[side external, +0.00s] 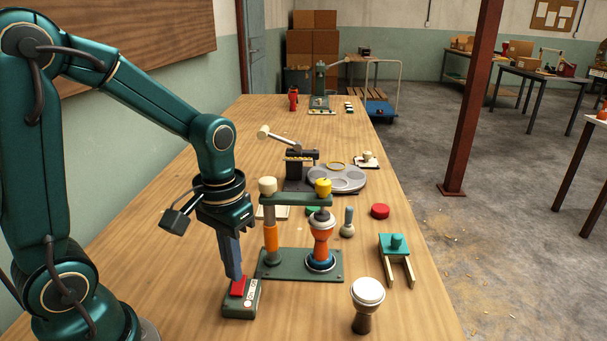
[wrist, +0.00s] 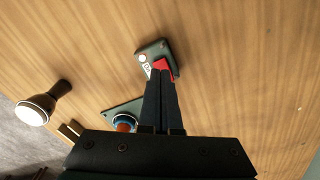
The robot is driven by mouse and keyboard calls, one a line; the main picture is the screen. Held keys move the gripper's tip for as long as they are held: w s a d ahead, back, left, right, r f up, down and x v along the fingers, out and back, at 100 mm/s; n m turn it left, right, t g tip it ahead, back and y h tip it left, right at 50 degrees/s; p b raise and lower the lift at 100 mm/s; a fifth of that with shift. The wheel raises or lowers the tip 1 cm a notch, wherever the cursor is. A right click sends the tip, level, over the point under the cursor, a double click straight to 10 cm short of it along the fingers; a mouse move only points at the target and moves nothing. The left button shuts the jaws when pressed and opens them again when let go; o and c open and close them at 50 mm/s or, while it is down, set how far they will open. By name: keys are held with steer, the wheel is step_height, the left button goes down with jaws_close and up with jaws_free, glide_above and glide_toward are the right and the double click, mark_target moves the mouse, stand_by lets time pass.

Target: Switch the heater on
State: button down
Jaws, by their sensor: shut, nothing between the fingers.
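The heater switch is a small green box (side external: 238,307) with a red rocker (side external: 238,286) on top, near the front of the table. In the wrist view the box (wrist: 152,46) lies just beyond the fingertips, with its red rocker (wrist: 163,67) partly hidden by them. My gripper (side external: 235,276) is shut and empty, pointing down with its tips at the rocker. It also shows in the wrist view (wrist: 161,76). The tips look to be touching the rocker or very close to it; I cannot tell which. The rocker's tilt is not clear.
Right behind the switch stands a green press frame (side external: 300,262) holding an orange goblet drum (side external: 321,240). A white-topped goblet drum (side external: 367,295) stands to the right. A small teal-topped stand (side external: 396,246) is farther right. The wood left of the switch is clear.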

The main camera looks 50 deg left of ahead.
steer(key=shift+r, duration=2.1)
steer(key=s+d+r+m+t, duration=0.3)
steer(key=s+d+r+t, duration=0.1)
steer(key=t, duration=0.1)
steer(key=shift+s+r+t, duration=0.3)
steer(key=shift+s+r, duration=0.05)
steer(key=shift+r, duration=0.05)
